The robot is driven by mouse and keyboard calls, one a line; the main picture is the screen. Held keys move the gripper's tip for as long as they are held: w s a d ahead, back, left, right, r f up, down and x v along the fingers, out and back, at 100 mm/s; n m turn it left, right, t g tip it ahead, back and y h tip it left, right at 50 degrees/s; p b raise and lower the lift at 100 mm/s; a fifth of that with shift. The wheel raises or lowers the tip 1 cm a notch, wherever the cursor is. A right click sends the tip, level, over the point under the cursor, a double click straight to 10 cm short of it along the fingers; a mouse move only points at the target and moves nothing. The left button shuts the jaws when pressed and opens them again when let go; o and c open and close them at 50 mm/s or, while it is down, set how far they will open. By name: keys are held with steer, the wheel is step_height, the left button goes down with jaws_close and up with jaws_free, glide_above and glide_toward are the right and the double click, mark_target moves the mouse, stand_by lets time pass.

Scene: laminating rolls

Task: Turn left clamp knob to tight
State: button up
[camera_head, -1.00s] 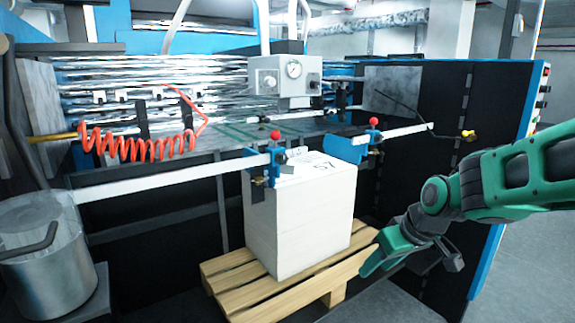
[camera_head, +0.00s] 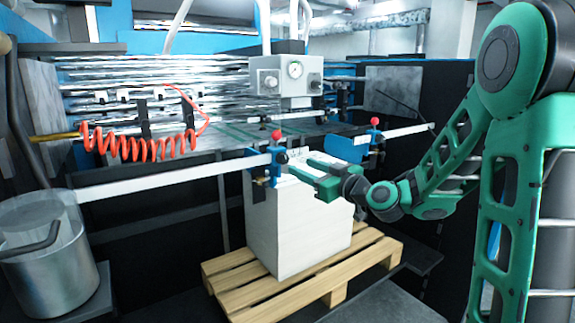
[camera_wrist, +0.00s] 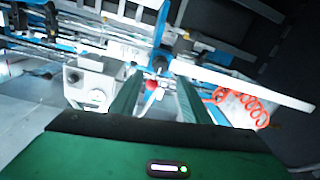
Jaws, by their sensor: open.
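The left clamp (camera_head: 258,160) is a blue block on a flat light bar, with a red ball knob (camera_head: 276,135) on top. A small brass-coloured part shows beneath it. My green gripper (camera_head: 304,169) is just right of the clamp, above the white stack, its fingers pointing left toward the clamp. In the wrist view my gripper (camera_wrist: 158,92) is open, and the red knob (camera_wrist: 152,85) appears between its two fingers, seemingly beyond the tips. I cannot see contact. The knob's tight or loose state cannot be told.
The right clamp (camera_head: 368,148), with its own red knob (camera_head: 375,121), stands behind my gripper. A white stack (camera_head: 290,230) sits on a wooden pallet (camera_head: 350,275) below. A gauge box (camera_head: 287,76) hangs behind, and a coiled red hose (camera_head: 140,147) is at left.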

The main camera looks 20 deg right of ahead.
mark_target(286, 160)
steer(key=x, duration=0.7)
steer(key=shift+w+a, duration=0.2)
steer(key=shift+w, duration=0.15)
steer(key=c, duration=1)
